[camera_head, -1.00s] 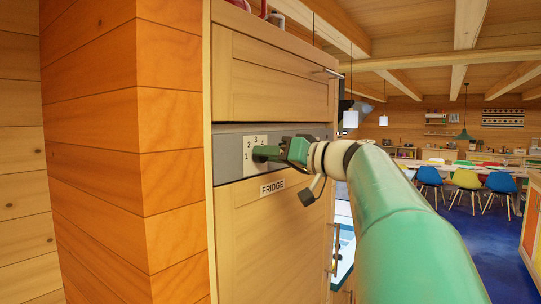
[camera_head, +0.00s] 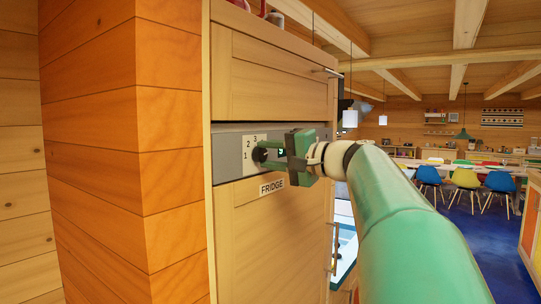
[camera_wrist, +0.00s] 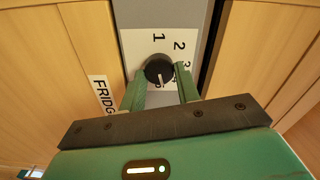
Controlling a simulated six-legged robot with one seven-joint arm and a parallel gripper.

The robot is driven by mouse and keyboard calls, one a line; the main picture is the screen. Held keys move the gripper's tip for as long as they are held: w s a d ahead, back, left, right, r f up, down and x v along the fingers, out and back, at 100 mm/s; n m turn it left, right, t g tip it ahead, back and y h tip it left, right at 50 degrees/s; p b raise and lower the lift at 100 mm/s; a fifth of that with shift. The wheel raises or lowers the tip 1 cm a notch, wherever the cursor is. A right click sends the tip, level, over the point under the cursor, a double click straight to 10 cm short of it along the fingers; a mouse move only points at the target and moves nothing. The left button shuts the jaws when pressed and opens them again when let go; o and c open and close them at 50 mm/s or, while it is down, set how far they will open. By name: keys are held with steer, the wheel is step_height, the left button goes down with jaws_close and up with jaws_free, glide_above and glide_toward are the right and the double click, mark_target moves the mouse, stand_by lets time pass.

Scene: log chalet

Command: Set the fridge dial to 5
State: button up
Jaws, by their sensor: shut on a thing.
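The fridge dial is a round dark knob (camera_wrist: 158,69) on a white number plate (camera_wrist: 131,43). In the wrist view the plate is turned sideways, with 1 at the top, then 2 and 3 down the right side. A pale mark shows at the knob's lower edge, on the side opposite the 1; whether it is the pointer is hard to tell. My gripper (camera_wrist: 160,88) is shut on the knob, with one green finger on each side. In the head view my gripper (camera_head: 268,152) covers the plate's right part, so 4 and 5 are hidden.
The grey panel (camera_head: 228,158) sits between an upper wooden door (camera_head: 275,85) and a lower door with a FRIDGE label (camera_head: 272,186). A log wall corner (camera_head: 140,150) stands close on the left. Chairs and a table are far off at right.

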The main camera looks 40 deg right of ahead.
steer(key=shift+m, duration=1.2)
steer(key=o, duration=1)
steer(key=shift+s+d, duration=0.1)
steer(key=v, duration=1.3)
steer(key=shift+s+d, duration=0.1)
steer(key=shift+s, duration=0.2)
steer(key=shift+f, duration=0.1)
